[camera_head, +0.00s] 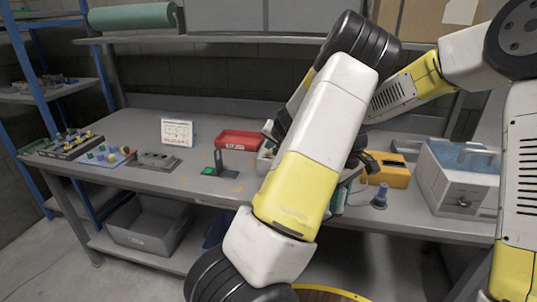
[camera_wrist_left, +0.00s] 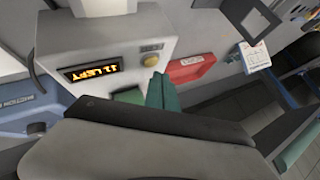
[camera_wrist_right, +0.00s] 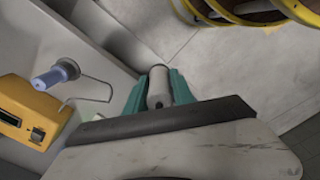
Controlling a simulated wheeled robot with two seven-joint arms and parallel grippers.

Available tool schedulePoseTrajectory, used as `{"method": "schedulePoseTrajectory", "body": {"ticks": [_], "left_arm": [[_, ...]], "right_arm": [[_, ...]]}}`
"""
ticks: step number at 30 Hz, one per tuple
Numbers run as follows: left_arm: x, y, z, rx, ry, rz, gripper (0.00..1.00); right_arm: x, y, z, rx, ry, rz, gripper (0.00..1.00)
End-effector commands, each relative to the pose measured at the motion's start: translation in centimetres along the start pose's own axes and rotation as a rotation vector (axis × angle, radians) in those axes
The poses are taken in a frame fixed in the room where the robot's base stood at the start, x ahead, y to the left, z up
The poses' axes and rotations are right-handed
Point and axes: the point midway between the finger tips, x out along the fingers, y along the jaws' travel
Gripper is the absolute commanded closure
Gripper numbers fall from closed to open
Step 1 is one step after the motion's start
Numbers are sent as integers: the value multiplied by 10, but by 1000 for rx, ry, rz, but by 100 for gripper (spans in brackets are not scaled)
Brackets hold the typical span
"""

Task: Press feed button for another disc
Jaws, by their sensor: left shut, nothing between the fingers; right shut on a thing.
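In the left wrist view, a pale dispenser box (camera_wrist_left: 105,35) has a lit orange display (camera_wrist_left: 90,71) that seems to read "11 LEFT", upside down. A round yellow button (camera_wrist_left: 150,60) is on the same face. My left gripper (camera_wrist_left: 160,88) is shut and empty, its teal fingertips just beside the button; I cannot tell whether they touch it. In the right wrist view, my right gripper (camera_wrist_right: 160,88) is shut on a pale grey cylinder (camera_wrist_right: 159,82), held beyond the bench edge above the floor. In the head view my arm hides most of the dispenser and the left gripper.
A red tray (camera_head: 239,140) sits behind the dispenser area, with a white sign card (camera_head: 178,131) to its left. A yellow instrument (camera_head: 388,172), a blue knob-like part (camera_head: 380,196) and a white machine (camera_head: 460,180) stand on the right. A grey bin (camera_head: 148,228) is below.

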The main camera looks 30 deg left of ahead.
Motion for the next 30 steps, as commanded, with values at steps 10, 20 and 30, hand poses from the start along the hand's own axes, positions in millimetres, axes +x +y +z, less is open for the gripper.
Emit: {"method": "schedulePoseTrajectory", "body": {"ticks": [10,20,30], "left_arm": [[6,4,4,1,0,0,100],[6,4,4,0,0,0,100],[8,6,6,0,-1,0,100]], "right_arm": [[0,0,0,0,0,0,96],[0,0,0,0,0,0,96],[0,0,0,0,0,0,96]]}}
